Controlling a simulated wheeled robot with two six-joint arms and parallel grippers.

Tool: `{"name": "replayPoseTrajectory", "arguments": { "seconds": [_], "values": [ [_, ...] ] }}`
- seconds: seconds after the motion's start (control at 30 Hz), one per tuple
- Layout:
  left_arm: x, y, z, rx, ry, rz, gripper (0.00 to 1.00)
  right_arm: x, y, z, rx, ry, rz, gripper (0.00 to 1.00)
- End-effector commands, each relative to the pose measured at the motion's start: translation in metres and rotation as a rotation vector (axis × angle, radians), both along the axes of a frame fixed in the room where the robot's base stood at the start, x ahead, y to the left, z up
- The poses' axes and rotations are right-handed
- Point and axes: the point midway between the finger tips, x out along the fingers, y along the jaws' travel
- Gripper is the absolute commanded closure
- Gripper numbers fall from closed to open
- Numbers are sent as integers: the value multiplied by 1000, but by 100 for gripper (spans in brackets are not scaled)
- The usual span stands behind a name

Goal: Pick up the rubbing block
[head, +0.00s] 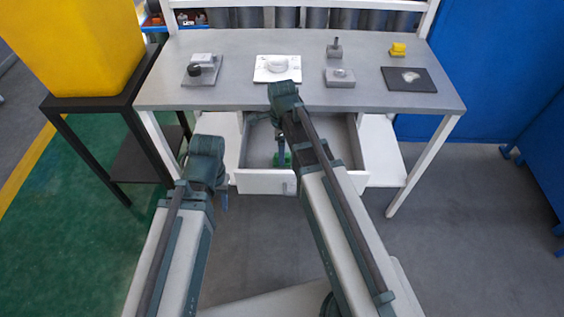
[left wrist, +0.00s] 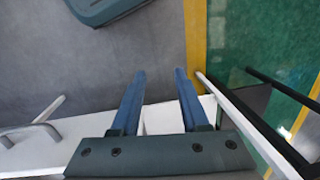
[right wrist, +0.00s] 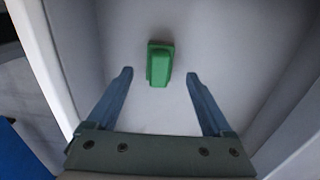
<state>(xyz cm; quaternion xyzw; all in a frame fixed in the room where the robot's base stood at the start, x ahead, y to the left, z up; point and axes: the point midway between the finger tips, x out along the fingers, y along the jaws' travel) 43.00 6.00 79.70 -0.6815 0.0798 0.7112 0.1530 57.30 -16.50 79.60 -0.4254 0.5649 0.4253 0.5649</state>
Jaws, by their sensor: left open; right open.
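A green block with a raised middle, apparently the rubbing block (right wrist: 159,65), lies on the floor of the open drawer (head: 348,150). In the head view the green block (head: 288,158) shows only partly behind my right gripper. My right gripper (right wrist: 160,78) points down into the drawer, open and empty. Its fingertips are on either side of the block's near end in the right wrist view, apart from it; the height between them is hard to tell. My left gripper (left wrist: 159,72) is open and empty, in front of the table, left of the drawer.
The grey worktop (head: 230,98) above the drawer carries several fixtures and a yellow block (head: 398,49). Drawer walls stand close around my right gripper. A black stand (head: 100,104) with a yellow bin (head: 80,45) is at left. The drawer handle (left wrist: 38,128) is near my left gripper.

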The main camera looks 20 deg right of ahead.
Motion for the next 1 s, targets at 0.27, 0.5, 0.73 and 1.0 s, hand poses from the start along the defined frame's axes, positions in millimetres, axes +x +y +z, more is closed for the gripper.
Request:
{"name": "replayPoseTrajectory", "arguments": {
  "seconds": [0.27,0.5,0.73,1.0],
  "values": [
    [0,0,-39,0,0,0,55,-1,0,-39,0,0,0,15],
    [0,0,-45,0,0,-1,55,-1,0,-45,0,0,0,15],
    [0,0,-44,0,0,0,55,-1,0,-44,0,0,0,33],
    [0,0,-44,0,0,0,55,-1,0,-44,0,0,0,82]
  ]
}}
